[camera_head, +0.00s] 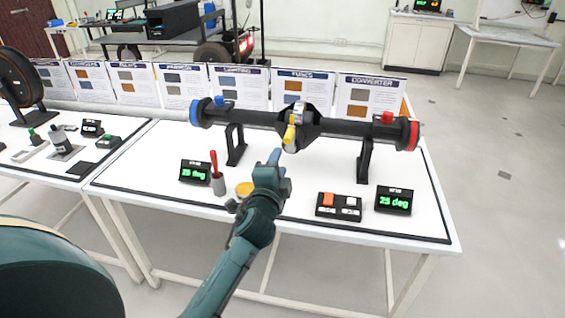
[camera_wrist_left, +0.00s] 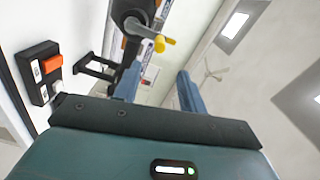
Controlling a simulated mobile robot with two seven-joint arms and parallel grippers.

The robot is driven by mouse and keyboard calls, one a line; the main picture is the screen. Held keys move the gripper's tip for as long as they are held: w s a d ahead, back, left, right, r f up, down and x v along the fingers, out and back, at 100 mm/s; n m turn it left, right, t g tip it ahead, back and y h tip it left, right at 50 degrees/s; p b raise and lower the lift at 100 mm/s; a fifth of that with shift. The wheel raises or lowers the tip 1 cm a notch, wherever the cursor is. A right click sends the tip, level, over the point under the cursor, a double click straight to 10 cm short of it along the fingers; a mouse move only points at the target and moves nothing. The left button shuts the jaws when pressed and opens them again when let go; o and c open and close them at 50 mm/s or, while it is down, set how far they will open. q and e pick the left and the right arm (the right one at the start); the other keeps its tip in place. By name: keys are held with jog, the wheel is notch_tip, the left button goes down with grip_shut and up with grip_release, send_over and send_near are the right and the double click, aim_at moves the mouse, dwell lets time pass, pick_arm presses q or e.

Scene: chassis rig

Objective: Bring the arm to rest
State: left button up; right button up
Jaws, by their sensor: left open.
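My left arm reaches up from the bottom of the head view over the front of the white table (camera_head: 330,222). My left gripper (camera_head: 275,157) is in front of and below the middle of the black axle (camera_head: 262,118). In the left wrist view, the two blue fingers of my left gripper (camera_wrist_left: 157,88) stand apart with nothing held between them. The axle's centre housing (camera_wrist_left: 128,12) and its yellow lever (camera_wrist_left: 165,42) show beyond the fingers, apart from them. My right gripper is not in view.
The axle rests on black stands. A red-handled lever (camera_head: 217,175), a yellow disc (camera_head: 245,189) and a switch box (camera_head: 338,206) stand near my arm; the box also shows in the wrist view (camera_wrist_left: 40,72). Posters (camera_head: 305,90) line the back.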

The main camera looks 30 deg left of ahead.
pick_arm(q)
jog(key=s+d+f+n+g+h, duration=0.2)
jog(key=s+d+f+n, duration=0.1)
jog(key=s+f, duration=0.3)
jog(key=s+d+f+n+g+h, duration=0.2)
jog(key=s+d+f, duration=0.4)
jog(key=s, duration=0.5)
jog(key=s+d+f+n+g+h, duration=0.2)
jog(key=s+d+f+n+h, duration=0.2)
jog(key=s+f, duration=0.4)
jog(key=shift+s+d+n+g+p, duration=0.4)
jog(key=shift+s+n+p, duration=0.05)
jog(key=shift+s+n, duration=0.05)
